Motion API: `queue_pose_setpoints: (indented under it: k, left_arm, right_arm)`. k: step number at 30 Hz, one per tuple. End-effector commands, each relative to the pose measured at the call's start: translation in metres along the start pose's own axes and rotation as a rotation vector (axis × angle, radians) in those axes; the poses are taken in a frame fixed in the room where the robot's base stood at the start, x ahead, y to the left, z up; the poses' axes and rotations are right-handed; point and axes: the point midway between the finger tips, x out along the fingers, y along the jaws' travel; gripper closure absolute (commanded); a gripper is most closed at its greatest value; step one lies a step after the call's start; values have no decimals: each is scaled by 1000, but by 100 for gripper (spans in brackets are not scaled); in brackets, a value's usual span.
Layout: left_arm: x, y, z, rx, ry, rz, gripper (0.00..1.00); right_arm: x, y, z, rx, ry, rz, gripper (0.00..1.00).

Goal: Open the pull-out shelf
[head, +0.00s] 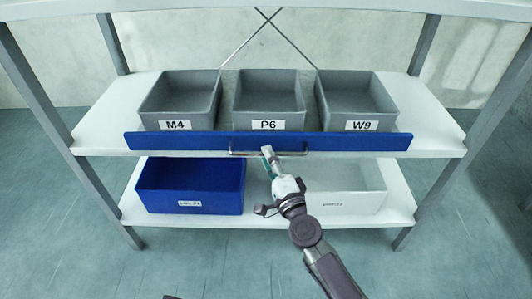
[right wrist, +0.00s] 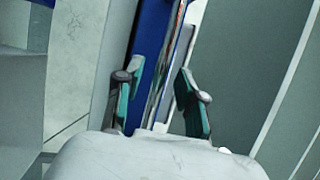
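The pull-out shelf has a long blue front (head: 175,145) along the upper white board. A thin metal handle (head: 240,153) is fixed at the middle of that front. My right gripper (head: 267,151) is at the handle, near its middle. In the right wrist view the two green-padded fingers (right wrist: 157,100) stand apart. The blue front (right wrist: 153,35) and the handle's bar (right wrist: 167,60) run into the gap between them. I see no firm closing on the bar. My left gripper is not in view.
Grey bins M4 (head: 176,125), P6 (head: 268,125) and W9 (head: 361,125) stand behind the blue front. Below are a blue bin (head: 190,190) and a white bin (head: 350,203), partly behind my right arm. Metal posts (head: 80,185) frame the rack. The floor in front is clear.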

Motion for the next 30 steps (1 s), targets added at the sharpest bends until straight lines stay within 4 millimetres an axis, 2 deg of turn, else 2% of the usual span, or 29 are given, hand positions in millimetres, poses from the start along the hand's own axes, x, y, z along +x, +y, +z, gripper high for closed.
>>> queue_pose_setpoints:
  k: [3,6,15,17,22,23,30]
  left_arm:
    - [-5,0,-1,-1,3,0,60]
    - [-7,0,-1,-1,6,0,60]
    - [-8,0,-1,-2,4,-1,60]
    - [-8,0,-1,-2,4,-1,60]
    - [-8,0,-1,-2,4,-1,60]
    - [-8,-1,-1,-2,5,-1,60]
    - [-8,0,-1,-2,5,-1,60]
  right_arm:
    - [14,0,0,-1,0,-1,61]
    - [19,1,0,-1,0,0,61]
    - [21,0,0,0,0,0,61]
    - [21,0,0,-1,0,1,69]
    - [21,0,0,-1,0,1,98]
    - [21,0,0,-1,0,1,100]
    - [21,1,0,-1,0,1,100]
